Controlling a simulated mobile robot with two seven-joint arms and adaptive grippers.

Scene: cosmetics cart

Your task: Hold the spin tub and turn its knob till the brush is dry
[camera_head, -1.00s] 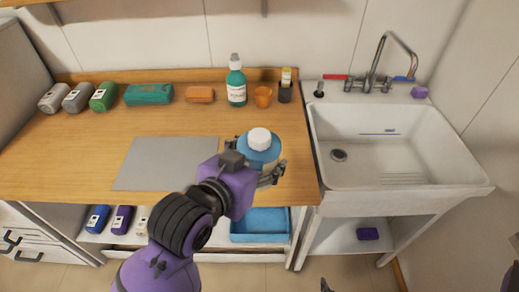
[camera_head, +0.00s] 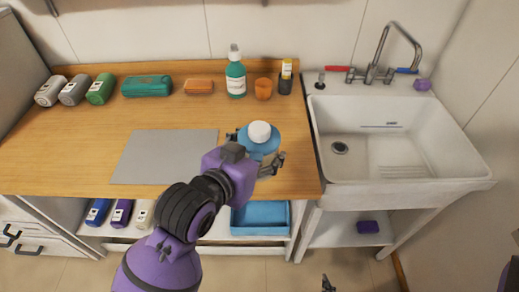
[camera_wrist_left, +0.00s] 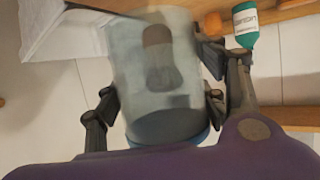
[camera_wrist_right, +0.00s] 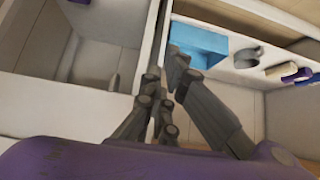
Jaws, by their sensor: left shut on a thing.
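The spin tub (camera_head: 258,148) has a blue lid with a white knob (camera_head: 259,131) on top. It is by the front right of the wooden counter. In the left wrist view its clear grey body (camera_wrist_left: 160,105) shows a dark brush (camera_wrist_left: 158,60) inside. Whether the brush is wet cannot be told. My left gripper (camera_head: 255,155) is shut around the tub's sides. My right gripper (camera_wrist_right: 165,80) is low, in front of the cart and away from the tub. Its fingertips are close together with a narrow gap and nothing visible between them.
A grey mat (camera_head: 165,157) lies left of the tub. A green bottle (camera_head: 236,75), an orange cup (camera_head: 263,88) and a dark holder (camera_head: 285,84) stand behind. A white sink (camera_head: 400,175) is to the right. A blue tray (camera_head: 261,230) is on the shelf below.

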